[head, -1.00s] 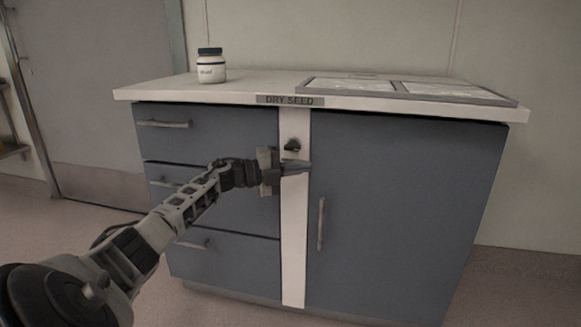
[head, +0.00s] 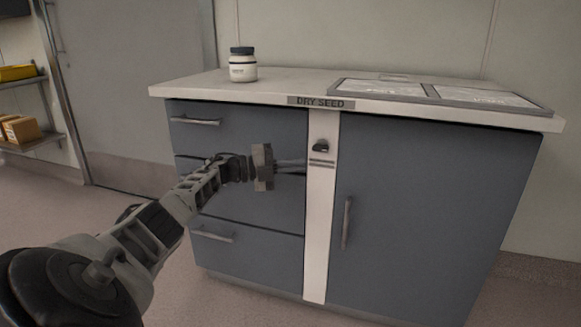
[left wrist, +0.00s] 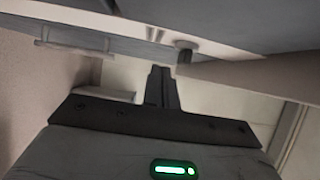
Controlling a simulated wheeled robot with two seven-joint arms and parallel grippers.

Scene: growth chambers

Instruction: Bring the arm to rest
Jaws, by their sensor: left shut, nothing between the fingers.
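My left gripper (head: 291,167) is shut and empty in the head view. It is held out in front of the drawer side of the grey cabinet, with its fingertips pointing right toward the white centre strip (head: 318,220). In the left wrist view its closed fingers (left wrist: 161,87) point up the picture, below the cabinet front. A dark knob (head: 321,147) sits on the strip just above and right of the fingertips. My right gripper is not in view.
The grey cabinet has several drawers at left and a door (head: 425,215) at right. On its white top stand a lidded jar (head: 243,66) and a framed two-panel tray (head: 432,92). A shelf with boxes (head: 20,130) is at far left. Floor is clear at left.

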